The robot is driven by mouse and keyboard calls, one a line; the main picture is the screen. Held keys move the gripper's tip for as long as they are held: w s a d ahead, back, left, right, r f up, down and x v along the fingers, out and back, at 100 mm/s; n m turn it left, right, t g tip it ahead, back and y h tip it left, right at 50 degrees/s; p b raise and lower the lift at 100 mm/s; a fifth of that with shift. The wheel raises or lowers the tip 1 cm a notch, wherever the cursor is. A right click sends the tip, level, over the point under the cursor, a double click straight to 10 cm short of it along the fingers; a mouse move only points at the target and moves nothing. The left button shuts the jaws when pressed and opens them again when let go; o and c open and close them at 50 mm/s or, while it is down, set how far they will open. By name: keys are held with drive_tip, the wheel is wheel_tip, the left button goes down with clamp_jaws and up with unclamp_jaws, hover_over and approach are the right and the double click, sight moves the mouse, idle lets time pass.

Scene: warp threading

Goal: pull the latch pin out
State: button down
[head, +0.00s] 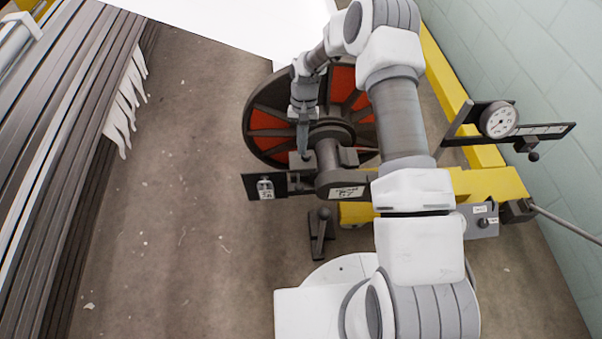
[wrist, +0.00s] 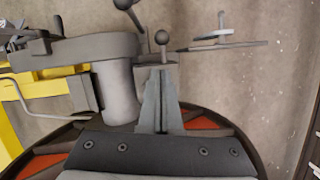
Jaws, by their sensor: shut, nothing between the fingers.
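My gripper (head: 303,152) points down beside the dark hub housing, in front of the wheel. In the wrist view its two grey fingers (wrist: 158,100) are together with nothing held between them. A thin pin with a round dark knob (wrist: 162,38), which looks like the latch pin, stands up just beyond the fingertips. The knob is apart from the fingers. The pin's lower end is hidden behind the fingertips and a small grey block. In the head view I cannot clearly make out the pin near my gripper.
The red-and-dark wheel (head: 268,118) stands behind my gripper. A dark plate with a white tag (head: 265,187) juts left from the housing (head: 340,178). A knobbed lever (head: 321,225) stands below. Yellow beams (head: 485,183) and a dial gauge (head: 498,120) are right.

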sight(301, 172)
drive_tip(key=b+x, duration=0.3)
drive_tip(key=x, duration=0.7)
idle(0.5)
